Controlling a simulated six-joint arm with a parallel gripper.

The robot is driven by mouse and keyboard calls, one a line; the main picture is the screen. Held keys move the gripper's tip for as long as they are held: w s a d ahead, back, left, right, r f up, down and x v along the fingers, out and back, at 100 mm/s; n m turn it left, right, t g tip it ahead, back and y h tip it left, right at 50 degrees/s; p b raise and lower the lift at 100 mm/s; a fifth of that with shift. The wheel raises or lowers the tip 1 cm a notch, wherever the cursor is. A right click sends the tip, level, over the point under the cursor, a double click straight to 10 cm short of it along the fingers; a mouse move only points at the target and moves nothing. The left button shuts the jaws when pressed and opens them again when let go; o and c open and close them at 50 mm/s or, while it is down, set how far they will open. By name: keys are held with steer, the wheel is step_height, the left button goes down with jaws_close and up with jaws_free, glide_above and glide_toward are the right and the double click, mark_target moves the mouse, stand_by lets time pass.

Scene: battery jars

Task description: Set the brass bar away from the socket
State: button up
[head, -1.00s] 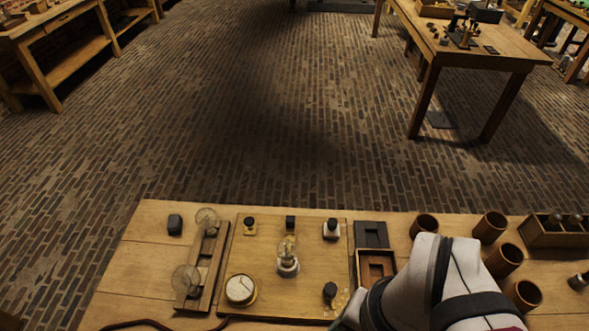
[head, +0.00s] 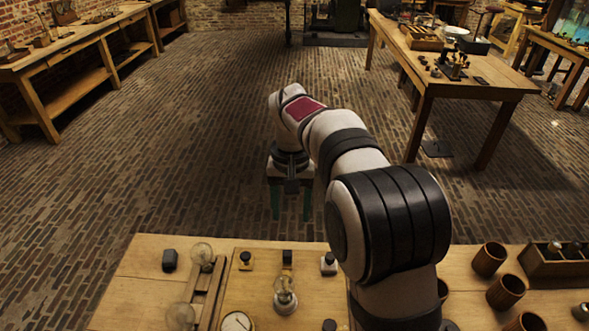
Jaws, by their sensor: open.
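My gripper (head: 291,205) is open and empty in the head view. Its two greenish fingers point down, apart, and appear beyond the far edge of the table in the picture. A clear glass bulb (head: 285,283) stands upright in a pale round socket (head: 285,301) on the wooden board, below my gripper in the picture. I cannot pick out a brass bar for certain. My arm hides the right part of the board.
Small black-topped terminals (head: 246,261) line the board's far edge. Glass discs (head: 201,254) stand in a wooden rack at left. A dial (head: 236,322) is cut off at the bottom. Wooden cups (head: 489,260) and a divided box (head: 556,263) stand at right.

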mark_target(287, 253)
steer(key=f, duration=0.5)
steer(key=w+f, duration=0.1)
steer(key=f, duration=0.5)
steer(key=a+f, duration=0.1)
steer(key=f, duration=0.5)
steer(key=shift+w, duration=0.3)
jaws_close()
steer(key=shift+r, duration=0.1)
